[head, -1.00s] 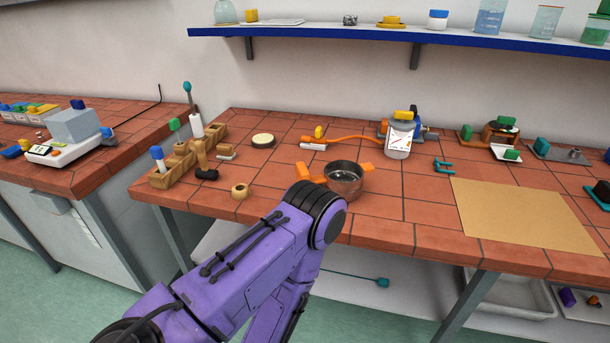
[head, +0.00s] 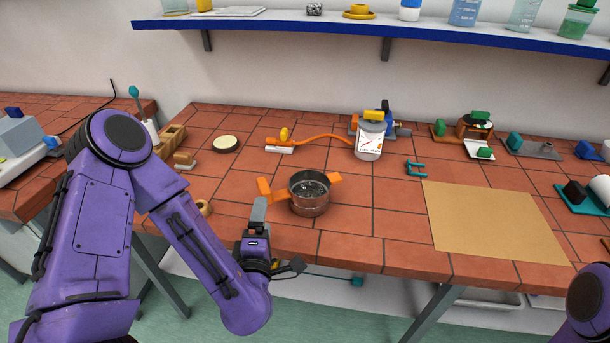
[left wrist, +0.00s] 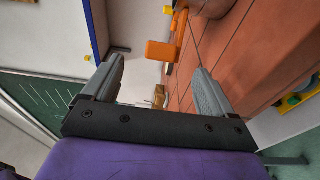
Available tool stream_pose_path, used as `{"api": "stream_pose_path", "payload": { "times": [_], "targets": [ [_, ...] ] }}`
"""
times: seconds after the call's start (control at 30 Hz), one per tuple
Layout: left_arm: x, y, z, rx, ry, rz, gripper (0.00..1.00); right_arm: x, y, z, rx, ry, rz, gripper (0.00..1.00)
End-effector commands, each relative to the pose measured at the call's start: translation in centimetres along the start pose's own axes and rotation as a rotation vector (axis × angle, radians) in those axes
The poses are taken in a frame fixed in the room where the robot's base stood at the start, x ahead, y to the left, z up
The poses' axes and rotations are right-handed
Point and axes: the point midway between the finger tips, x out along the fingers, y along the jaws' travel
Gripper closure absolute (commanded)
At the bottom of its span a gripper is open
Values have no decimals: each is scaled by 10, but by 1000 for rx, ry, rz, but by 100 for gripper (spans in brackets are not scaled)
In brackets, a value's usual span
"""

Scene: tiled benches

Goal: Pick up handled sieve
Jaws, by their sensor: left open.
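The handled sieve (head: 309,200) is a round metal bowl with an orange handle on each side. It stands upright on the tiled bench near the front edge. My left gripper (head: 273,240) is open and empty, just left of and in front of the sieve, near its left handle. In the left wrist view, the orange handle (left wrist: 162,50) shows beyond and between the open fingers (left wrist: 158,72), apart from them. Part of the bowl (left wrist: 210,8) is cut off at the top. My right gripper is not in view.
A tan mat (head: 490,222) lies to the right on the tiled bench (head: 375,250). Behind the sieve are a white jar (head: 369,141), an orange hose (head: 318,139) and a teal bracket (head: 415,168).

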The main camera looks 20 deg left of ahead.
Motion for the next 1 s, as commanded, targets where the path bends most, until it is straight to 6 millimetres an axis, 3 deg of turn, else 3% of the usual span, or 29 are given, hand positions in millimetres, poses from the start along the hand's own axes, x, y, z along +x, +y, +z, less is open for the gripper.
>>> {"api": "stream_pose_path", "payload": {
  "times": [0.27,0.33,0.73,1.0],
  "targets": [
    [26,-4,-5,-17,18,3,14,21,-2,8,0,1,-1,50],
    [39,4,-4,-11,16,1,14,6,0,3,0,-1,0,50],
    [97,1,1,-7,11,-2,14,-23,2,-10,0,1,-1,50],
    [104,-3,2,-8,8,-3,14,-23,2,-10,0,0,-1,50]
  ]
}}
